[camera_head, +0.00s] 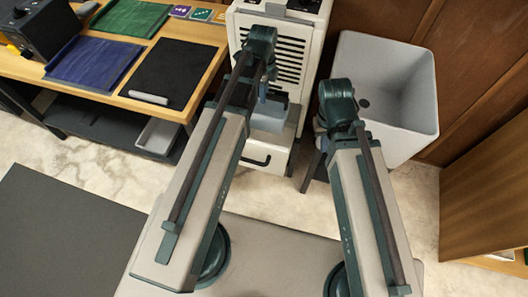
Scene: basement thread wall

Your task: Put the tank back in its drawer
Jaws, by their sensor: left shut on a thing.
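The tank (269,118) is a blue-grey box in front of the lower part of a white louvred cabinet (307,28). My left gripper (264,92) is above the tank and shut on it; its fingertips are partly hidden by my arm. The drawer (277,158), with a white front and a dark handle, is low on the cabinet, just below the tank. My left arm covers part of it. I cannot tell whether the tank is touching the drawer or held just above it. My right gripper is hidden behind its own arm.
A grey sink basin (398,75) stands right of the cabinet, close to my right arm. A wooden bench (196,32) with a black mat (172,70) and blue cloth (95,62) is at left. A grey bin (158,136) sits on its lower shelf. Concrete floor (110,168) is open before it.

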